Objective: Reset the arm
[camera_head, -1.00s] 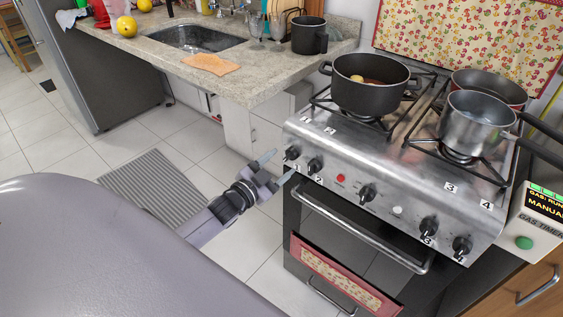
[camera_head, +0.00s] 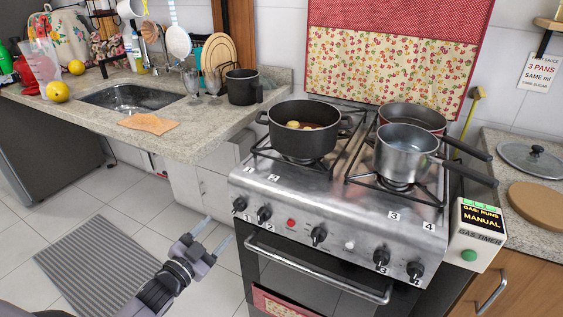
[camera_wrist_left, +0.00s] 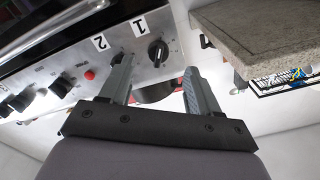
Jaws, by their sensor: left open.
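My left gripper (camera_head: 211,236) is in front of the stove's left front corner, below the knob row. Its two fingers are apart and nothing shows between them. In the left wrist view the gripper (camera_wrist_left: 158,85) is also open and empty. The knob marked 1 (camera_wrist_left: 158,51) appears beyond and between its fingertips there, with the knob marked 2 (camera_wrist_left: 62,87) to the left. I cannot see any contact with the knobs. In the head view, knob 1 (camera_head: 239,204) and knob 2 (camera_head: 264,214) sit on the steel stove front (camera_head: 340,225). My right gripper is not in view.
A black pot (camera_head: 290,139) with food, a steel pot (camera_head: 400,160) and a dark red pan (camera_head: 412,117) stand on the stove. The oven handle (camera_head: 318,273) sticks out in front. The counter (camera_head: 190,135) is at left, a gas timer (camera_head: 477,234) at right.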

